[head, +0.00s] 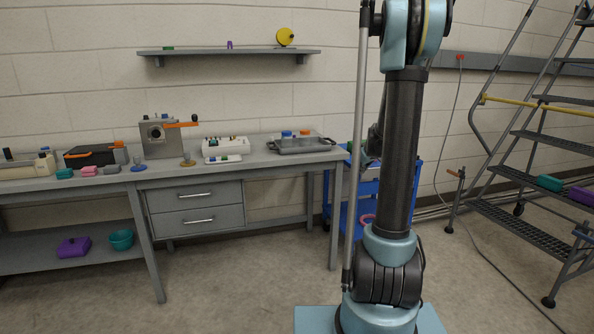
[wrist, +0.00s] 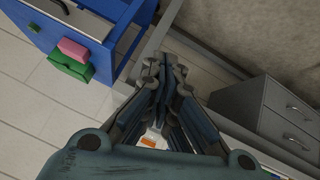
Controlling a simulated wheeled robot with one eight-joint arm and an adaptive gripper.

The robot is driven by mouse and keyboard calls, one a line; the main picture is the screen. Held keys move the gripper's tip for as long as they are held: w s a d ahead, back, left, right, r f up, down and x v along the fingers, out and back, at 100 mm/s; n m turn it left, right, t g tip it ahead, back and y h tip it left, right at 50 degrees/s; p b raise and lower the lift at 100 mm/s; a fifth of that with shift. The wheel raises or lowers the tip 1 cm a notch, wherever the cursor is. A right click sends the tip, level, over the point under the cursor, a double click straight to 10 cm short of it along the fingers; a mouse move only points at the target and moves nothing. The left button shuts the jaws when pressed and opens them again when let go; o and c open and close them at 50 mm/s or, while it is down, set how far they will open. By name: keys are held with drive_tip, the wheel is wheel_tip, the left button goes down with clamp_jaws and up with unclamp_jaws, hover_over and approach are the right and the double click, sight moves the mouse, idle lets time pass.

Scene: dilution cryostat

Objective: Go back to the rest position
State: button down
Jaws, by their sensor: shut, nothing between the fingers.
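My gripper (wrist: 164,62) shows in the wrist view with its two dark fingers together and nothing held between them. It points down over the floor, between the blue cart (wrist: 108,50) at the upper left and the grey drawer unit (wrist: 268,108) at the right. In the head view my arm stands upright right of centre. A dark part of it shows beside the column near the blue cart (head: 342,172), but I cannot make out the fingers there.
The grey workbench (head: 262,161) holds several instruments along the wall. A shelf (head: 225,52) hangs above it. A stepped ladder (head: 530,140) stands at the right, and a cable (head: 468,228) crosses the floor. Pink (wrist: 73,49) and green (wrist: 68,66) blocks are at the cart. Floor in front of the bench is clear.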

drive_tip(key=s+a+r+m+g, duration=0.15)
drive_tip(key=s+a, duration=0.25)
drive_tip(key=s, duration=0.8)
drive_tip(key=s+a+r+m+g, duration=0.15)
drive_tip(key=s+a, duration=0.25)
drive_tip(key=s, duration=0.8)
drive_tip(key=s+f+m+g, duration=0.1)
drive_tip(key=s+f, duration=0.3)
drive_tip(key=s, duration=0.7)
drive_tip(key=s+f+m+g, duration=0.1)
drive_tip(key=s+f, duration=0.3)
drive_tip(key=s, duration=0.7)
drive_tip(key=shift+s+a+f+m+g+h, duration=0.3)
drive_tip(key=shift+a+g+h, duration=0.15)
drive_tip(key=shift+g, duration=0.15)
drive_tip(key=shift+w+f, duration=0.2)
drive_tip(key=shift+w, duration=0.3)
